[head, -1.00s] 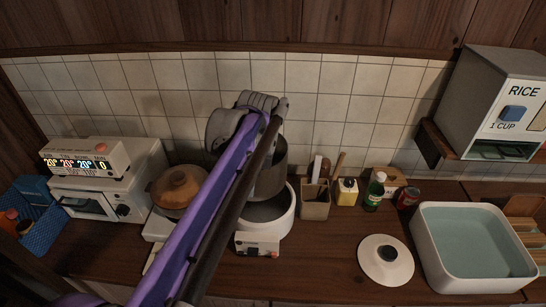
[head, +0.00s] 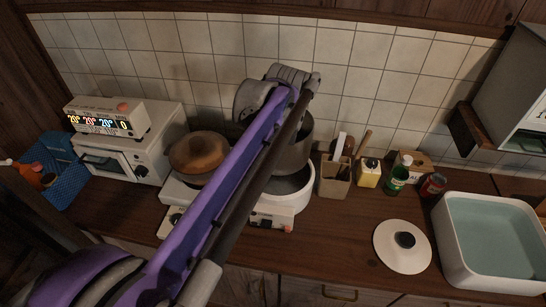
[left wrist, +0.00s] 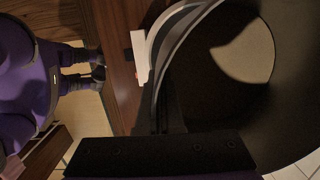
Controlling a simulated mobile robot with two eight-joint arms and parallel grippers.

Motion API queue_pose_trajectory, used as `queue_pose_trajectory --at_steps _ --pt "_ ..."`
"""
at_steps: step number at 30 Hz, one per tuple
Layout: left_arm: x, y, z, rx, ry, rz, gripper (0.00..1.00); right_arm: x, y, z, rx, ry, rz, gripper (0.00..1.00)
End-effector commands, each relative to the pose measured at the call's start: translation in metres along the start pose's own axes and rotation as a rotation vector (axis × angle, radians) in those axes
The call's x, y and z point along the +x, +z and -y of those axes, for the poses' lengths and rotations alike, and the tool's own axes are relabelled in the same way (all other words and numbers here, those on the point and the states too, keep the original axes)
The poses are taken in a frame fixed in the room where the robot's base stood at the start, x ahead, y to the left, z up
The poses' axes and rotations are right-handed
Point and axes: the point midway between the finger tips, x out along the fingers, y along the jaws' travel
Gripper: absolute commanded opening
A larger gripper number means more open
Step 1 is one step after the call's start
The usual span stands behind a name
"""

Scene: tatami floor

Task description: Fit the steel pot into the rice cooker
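The steel pot (head: 296,146) is a grey, deep round vessel at the back middle of the counter in the head view. It appears upright, with its lower part at or just above the mouth of the white rice cooker (head: 300,203). My left gripper (head: 288,88) is at the pot's upper rim and appears shut on it; the arm hides the fingertips and the pot's left side. In the left wrist view the pot (left wrist: 285,115) fills the right side, with the white cooker (left wrist: 142,55) beyond it. Whether the pot touches the cooker is unclear. My right gripper is out of view.
A brown-lidded pot (head: 198,152) stands left of the cooker, beside a white oven (head: 135,160). A utensil holder (head: 334,178) stands close on the right. A white lid (head: 400,252) and a white basin (head: 447,250) are farther right. Counter in front of the holder is clear.

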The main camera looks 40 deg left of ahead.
Motion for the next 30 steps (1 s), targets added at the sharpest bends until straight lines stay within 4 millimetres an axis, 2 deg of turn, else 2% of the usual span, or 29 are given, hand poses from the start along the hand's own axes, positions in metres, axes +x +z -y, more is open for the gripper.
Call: queue_pose_trajectory --at_steps 21,30 --pt "0.051 -0.006 -0.001 0.0 -0.001 0.0 0.0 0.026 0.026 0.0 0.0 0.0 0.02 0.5" --pt "0.065 -0.008 -0.001 0.0 -0.002 0.0 0.0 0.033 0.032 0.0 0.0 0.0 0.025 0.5"
